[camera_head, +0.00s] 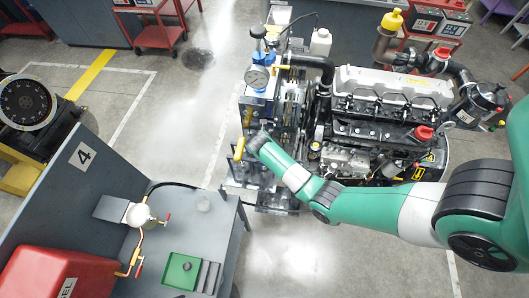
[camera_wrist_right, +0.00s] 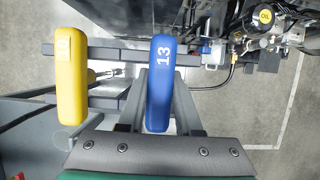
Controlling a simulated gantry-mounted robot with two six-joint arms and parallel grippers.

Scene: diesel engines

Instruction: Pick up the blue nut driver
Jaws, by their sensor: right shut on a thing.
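The blue nut driver (camera_wrist_right: 160,85), marked 13, has its handle between the fingers of my right gripper (camera_wrist_right: 159,100) in the right wrist view. The right gripper is shut on this handle. A yellow nut driver (camera_wrist_right: 72,75), marked 10, hangs beside it to the left, apart from the gripper. In the head view my right gripper (camera_head: 258,141) is at the left side of the engine stand, just right of the yellow handle (camera_head: 239,148). The blue handle is mostly hidden there by the gripper. My left gripper is not in view.
A grey rail (camera_wrist_right: 105,56) runs behind the handles. The engine (camera_head: 385,120) stands to the right, with a pressure gauge (camera_head: 257,78) above the gripper. A grey workbench (camera_head: 215,230) with a green tray (camera_head: 180,271) is at the lower left. Open floor lies between.

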